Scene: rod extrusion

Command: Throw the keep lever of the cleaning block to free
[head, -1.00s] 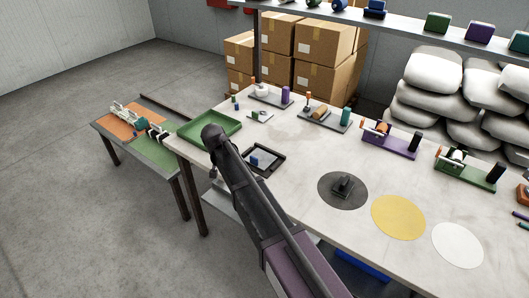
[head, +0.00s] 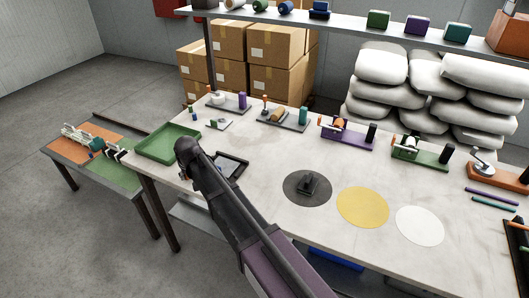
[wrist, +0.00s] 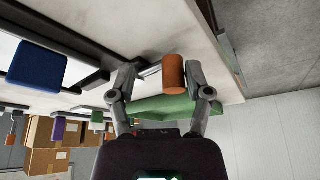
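My gripper (wrist: 163,78) appears in the wrist view with its two fingers apart. An orange-brown cylinder (wrist: 173,73) shows between them, closer to the right finger, with a gap to the left finger. I cannot tell whether the right finger touches it. A pale bar (wrist: 150,71) shows just left of it. In the head view my arm hides the fingertips and whatever lies under them, near the green tray (head: 169,143). I cannot tell for sure which fixture is the cleaning block, or how its keep lever stands. Several fixtures with levers or posts stand along the back.
A black-rimmed tray (head: 236,158) lies right of my arm; its blue block (wrist: 37,65) shows in the wrist view. A purple fixture (head: 347,139) and a green fixture (head: 422,157) stand at the back. Grey, yellow and white discs lie on the front of the bench.

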